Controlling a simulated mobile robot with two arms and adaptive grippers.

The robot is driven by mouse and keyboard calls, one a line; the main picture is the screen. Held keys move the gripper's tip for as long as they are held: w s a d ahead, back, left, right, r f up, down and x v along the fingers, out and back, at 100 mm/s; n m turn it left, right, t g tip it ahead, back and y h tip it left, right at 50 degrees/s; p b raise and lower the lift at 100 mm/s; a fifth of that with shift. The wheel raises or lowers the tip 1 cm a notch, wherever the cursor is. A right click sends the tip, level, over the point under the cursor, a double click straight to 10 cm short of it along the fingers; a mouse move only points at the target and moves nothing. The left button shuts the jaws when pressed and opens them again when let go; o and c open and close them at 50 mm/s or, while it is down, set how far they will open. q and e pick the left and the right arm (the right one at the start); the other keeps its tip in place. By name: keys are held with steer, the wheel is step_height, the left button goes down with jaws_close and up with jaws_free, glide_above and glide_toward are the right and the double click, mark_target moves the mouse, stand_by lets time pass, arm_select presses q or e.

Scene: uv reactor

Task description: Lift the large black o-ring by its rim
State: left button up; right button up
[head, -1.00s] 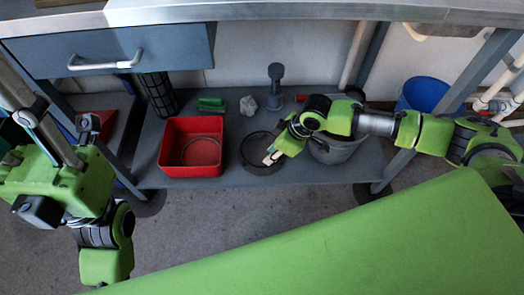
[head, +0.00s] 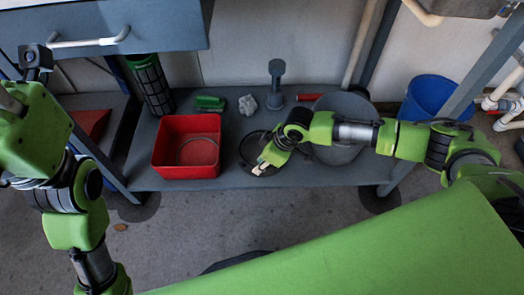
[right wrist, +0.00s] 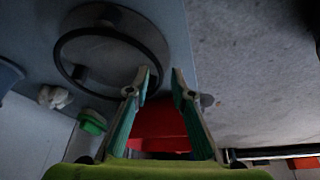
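The large black o-ring (right wrist: 60,62) lies low over the shelf in the right wrist view, around or above a dark round piece. In the head view the o-ring (head: 241,152) shows left of my right gripper, partly hidden by it. My right gripper (right wrist: 160,80) is open, fingers apart, with its tips at the ring's near edge. One fingertip overlaps the rim; I cannot tell if the rim is between the fingers. It also shows in the head view (head: 261,168). My left arm is at the left edge of the head view; its fingers are not clearly visible.
A red bin (head: 160,165) holding a ring stands left of the o-ring. A green brush (head: 210,103), a pale lump (head: 248,105) and a grey upright tool (head: 276,85) stand behind. A grey bucket (head: 345,118) and blue bucket (head: 428,98) are right. The shelf's front edge is close.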

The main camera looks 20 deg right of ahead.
jaws_close()
steer(key=shift+r, duration=0.15)
